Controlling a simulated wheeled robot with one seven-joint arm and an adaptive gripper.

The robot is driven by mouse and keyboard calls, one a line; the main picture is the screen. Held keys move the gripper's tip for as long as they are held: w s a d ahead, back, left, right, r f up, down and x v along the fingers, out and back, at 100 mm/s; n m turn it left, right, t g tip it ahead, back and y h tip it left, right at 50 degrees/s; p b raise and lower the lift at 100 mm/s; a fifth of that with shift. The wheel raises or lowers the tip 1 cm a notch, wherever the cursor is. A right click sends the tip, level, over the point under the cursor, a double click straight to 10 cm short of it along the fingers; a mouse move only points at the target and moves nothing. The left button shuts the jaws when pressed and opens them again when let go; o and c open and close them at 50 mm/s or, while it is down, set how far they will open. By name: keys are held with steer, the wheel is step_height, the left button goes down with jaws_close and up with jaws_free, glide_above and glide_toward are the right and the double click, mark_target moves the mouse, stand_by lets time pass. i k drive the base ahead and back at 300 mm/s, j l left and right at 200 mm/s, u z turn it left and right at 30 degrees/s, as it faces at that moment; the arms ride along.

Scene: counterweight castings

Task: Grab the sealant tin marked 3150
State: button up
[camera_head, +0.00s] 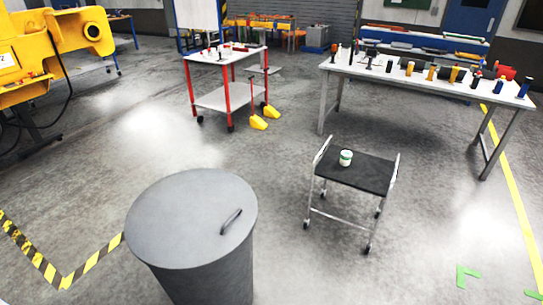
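A small white tin (346,158) with a green band stands upright on the black top of a low wheeled cart (372,175) with metal side rails, right of the picture's middle. It is the only thing on that cart. The marking on it is too small to read. My gripper is not in view.
A large grey lidded bin (190,220) stands in the near middle. A red-legged trolley (228,97) and a long white workbench (345,68) with several small items stand farther back. Yellow machinery (60,50) is at left. Open floor (285,140) lies between bin and cart.

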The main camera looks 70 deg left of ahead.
mark_target(345, 157)
steer(key=u, duration=1.85)
steer(key=i+j+z, duration=0.1)
steer(key=i+j, duration=0.15)
steer(key=i, duration=0.4)
steer(key=i+j+z, duration=0.1)
steer(key=i+j, duration=0.2)
steer(key=i, duration=0.35)
steer(key=i+j+z, duration=0.1)
steer(key=i+j, duration=0.2)
steer(key=i, duration=0.3)
steer(key=i+j+z, duration=0.1)
steer(key=i+j, duration=0.3)
steer(key=i, duration=0.25)
steer(key=i+j+z, duration=0.1)
steer(key=i+j, duration=0.35)
steer(key=i, duration=0.15)
